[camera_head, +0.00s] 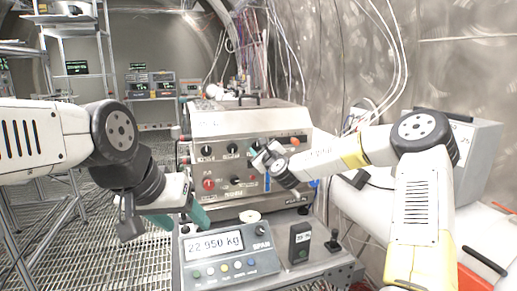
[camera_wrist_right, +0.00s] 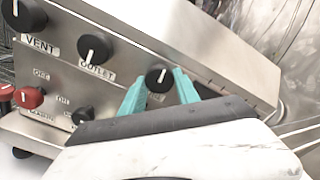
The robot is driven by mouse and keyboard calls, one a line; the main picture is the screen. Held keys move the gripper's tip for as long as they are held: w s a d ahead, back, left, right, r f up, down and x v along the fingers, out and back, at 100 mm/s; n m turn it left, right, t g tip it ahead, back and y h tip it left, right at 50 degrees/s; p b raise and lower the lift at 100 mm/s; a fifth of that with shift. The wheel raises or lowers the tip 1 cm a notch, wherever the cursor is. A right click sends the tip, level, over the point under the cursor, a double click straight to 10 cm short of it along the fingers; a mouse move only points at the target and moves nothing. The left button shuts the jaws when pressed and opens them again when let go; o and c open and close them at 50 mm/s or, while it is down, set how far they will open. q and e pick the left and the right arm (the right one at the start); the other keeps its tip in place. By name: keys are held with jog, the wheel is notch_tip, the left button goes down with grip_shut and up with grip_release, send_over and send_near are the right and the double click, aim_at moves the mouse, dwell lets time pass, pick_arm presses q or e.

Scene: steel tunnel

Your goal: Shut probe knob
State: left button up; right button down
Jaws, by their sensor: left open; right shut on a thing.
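The probe knob (camera_wrist_right: 158,78) is a round black knob with a white pointer line, on the sloping steel front of the valve panel. The pointer leans up and to the right in the right wrist view. My right gripper (camera_wrist_right: 160,88) is shut on this knob, with one teal finger on each side. The knob's label is mostly hidden behind the fingers. In the head view my right gripper (camera_head: 262,157) covers the knob at the panel's right half. My left gripper (camera_head: 180,215) is open and empty, low at the panel's left, beside the scale display.
Vent knob (camera_wrist_right: 24,14) and outlet knob (camera_wrist_right: 94,48) sit left of the probe knob. A red knob (camera_wrist_right: 29,97) and another black knob (camera_wrist_right: 82,115) lie below. The scale (camera_head: 228,252) reads 22.950 kg. A black joystick (camera_head: 333,240) stands right of it.

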jog(key=shift+f+m, duration=0.1)
jog(key=shift+m, duration=0.5)
jog(key=c, duration=0.9)
grip_release()
jog(key=v, duration=0.7)
jog(key=shift+s, duration=0.35)
jog(key=shift+d, duration=0.1)
